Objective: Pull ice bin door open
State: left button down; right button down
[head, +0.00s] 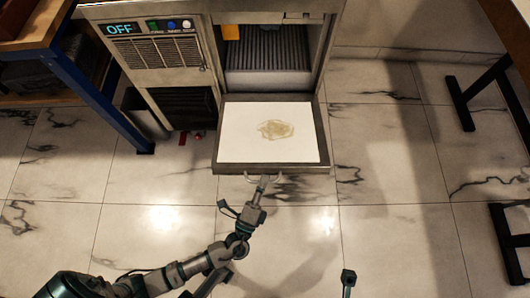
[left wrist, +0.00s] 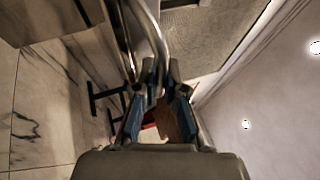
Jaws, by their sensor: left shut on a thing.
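The ice bin door (head: 226,150) is swung down and out from the machine in the head view. Its inner face is a white panel with a brownish stain, and the dark bin opening above it is exposed. A curved metal handle (head: 249,177) sits at the door's outer edge. My left gripper (head: 262,184) is at this handle. In the left wrist view the blue-sided fingers (left wrist: 158,92) are closed around the metal handle bar (left wrist: 150,35). A small dark tip at the bottom edge of the head view may belong to my right gripper (head: 348,278); its jaws cannot be made out.
The ice machine (head: 170,52) has an "OFF" display, buttons and a vent. A blue-legged shelf (head: 85,72) stands at left, and a dark-legged table (head: 500,85) at right. A small red object (head: 197,136) lies near the machine's base. The marble-tiled floor before the door is clear.

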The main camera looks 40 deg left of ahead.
pick_arm(q)
jog(key=shift+w+a, duration=0.1)
jog(key=shift+a, duration=0.2)
jog(key=c, duration=1.2)
grip_release()
jog(key=shift+d, duration=0.1)
jog(key=shift+s+d+f, duration=0.1)
jog(key=shift+s+f, duration=0.05)
jog(key=shift+s, duration=0.2)
jog(key=v, duration=1.1)
jog(key=shift+s+f, duration=0.1)
jog(key=shift+f, duration=0.05)
